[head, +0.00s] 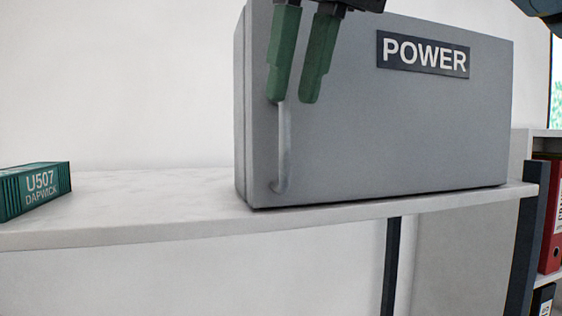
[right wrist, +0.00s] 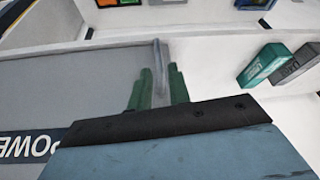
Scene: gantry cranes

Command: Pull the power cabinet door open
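The grey power cabinet stands on a white shelf, and its door (head: 400,125) with the POWER label (head: 423,54) looks closed. A grey vertical bar handle (head: 285,150) sits near the door's left edge; its upper part is hidden behind a finger. My right gripper (head: 293,100) points down in front of the handle, its two green fingers apart. In the right wrist view, the handle (right wrist: 158,60) lies in line with the gap between the fingers (right wrist: 159,80), nearer one finger. Whether it touches a finger, I cannot tell. My left gripper is not in view.
The right wrist view also shows a teal container (right wrist: 262,65) and a grey one (right wrist: 296,64). Red binders (head: 549,210) stand at the far right.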

